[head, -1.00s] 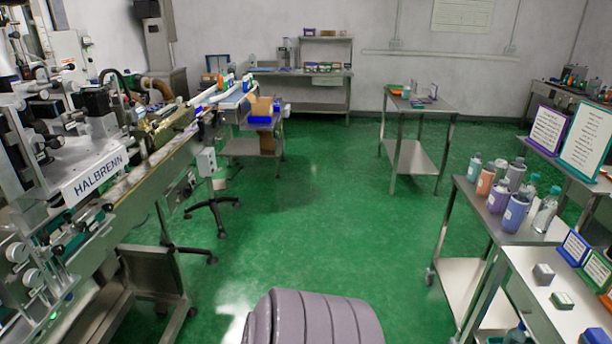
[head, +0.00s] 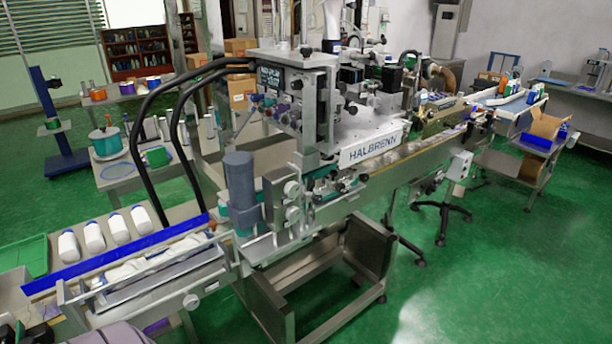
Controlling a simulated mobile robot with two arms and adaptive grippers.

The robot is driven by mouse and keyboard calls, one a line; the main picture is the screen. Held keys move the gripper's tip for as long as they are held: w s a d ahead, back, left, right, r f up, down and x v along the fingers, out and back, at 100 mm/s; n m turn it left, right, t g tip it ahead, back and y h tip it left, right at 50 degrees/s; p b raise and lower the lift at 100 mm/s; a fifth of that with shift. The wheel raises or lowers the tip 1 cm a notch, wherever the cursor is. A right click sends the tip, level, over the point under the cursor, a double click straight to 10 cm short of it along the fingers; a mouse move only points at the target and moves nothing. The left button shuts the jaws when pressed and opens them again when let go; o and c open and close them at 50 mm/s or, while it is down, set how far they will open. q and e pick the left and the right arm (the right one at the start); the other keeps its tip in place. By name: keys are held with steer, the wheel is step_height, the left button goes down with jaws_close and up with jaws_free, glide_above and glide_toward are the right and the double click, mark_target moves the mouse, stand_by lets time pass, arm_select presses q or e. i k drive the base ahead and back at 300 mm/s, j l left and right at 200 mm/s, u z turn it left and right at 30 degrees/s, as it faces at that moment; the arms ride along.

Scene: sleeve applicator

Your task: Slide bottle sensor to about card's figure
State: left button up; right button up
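The sleeve applicator (head: 370,148), labelled HALBRENN, stands across the middle of the head view with its conveyor running from lower left to upper right. Several white bottles with blue caps (head: 94,236) lie in a row on the infeed table at the left, and more white bottles lie behind the rail in front of them. Small fittings sit along the conveyor, but I cannot tell which one is the bottle sensor. I cannot make out a card with a figure.
A blue guide strip (head: 115,255) edges the infeed table, with a green tray (head: 24,256) at its left. A side table with spools (head: 106,142) and a blue stand (head: 58,125) are behind. Green floor (head: 500,270) is clear at the right.

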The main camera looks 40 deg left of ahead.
mark_target(326, 180)
steer(key=u, duration=1.2)
